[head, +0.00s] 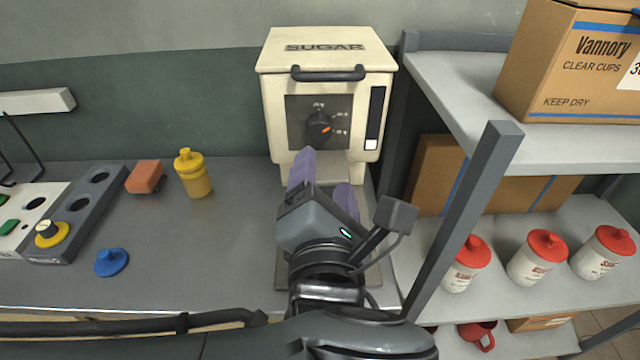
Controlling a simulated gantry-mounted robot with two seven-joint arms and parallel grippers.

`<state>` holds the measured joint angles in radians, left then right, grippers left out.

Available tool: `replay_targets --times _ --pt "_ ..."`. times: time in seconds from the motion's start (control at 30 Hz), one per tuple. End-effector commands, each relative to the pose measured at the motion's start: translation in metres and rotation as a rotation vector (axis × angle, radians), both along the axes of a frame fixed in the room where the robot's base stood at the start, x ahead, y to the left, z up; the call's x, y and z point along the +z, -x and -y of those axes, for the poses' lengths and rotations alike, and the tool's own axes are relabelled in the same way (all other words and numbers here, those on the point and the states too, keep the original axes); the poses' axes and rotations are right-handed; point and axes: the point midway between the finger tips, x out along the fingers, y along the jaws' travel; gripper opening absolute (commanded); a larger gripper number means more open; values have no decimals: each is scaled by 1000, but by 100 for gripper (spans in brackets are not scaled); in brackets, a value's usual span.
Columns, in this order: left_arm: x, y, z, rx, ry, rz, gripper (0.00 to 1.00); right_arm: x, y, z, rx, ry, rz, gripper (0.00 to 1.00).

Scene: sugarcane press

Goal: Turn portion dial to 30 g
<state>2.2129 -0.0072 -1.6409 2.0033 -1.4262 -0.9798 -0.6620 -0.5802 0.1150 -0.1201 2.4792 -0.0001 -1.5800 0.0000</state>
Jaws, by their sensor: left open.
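The cream sugar dispenser (282,87) stands against the back wall, marked SUGAR, with a dark handle on its top front. My right gripper is not seen.
A grey shelf (470,85) with an upright post (470,215) stands close on the right, holding a cardboard box (560,65) and several red-lidded jars (535,258). Left on the counter are a yellow bottle (194,178), an orange block (145,176) and a blue lid (111,262).

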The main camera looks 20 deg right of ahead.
Motion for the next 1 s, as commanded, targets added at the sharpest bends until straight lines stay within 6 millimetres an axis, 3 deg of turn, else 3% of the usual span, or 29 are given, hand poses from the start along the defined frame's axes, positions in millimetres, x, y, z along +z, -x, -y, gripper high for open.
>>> replay_targets --times 1.0 --pt "0 6 -9 16 0 -2 68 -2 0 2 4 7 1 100"
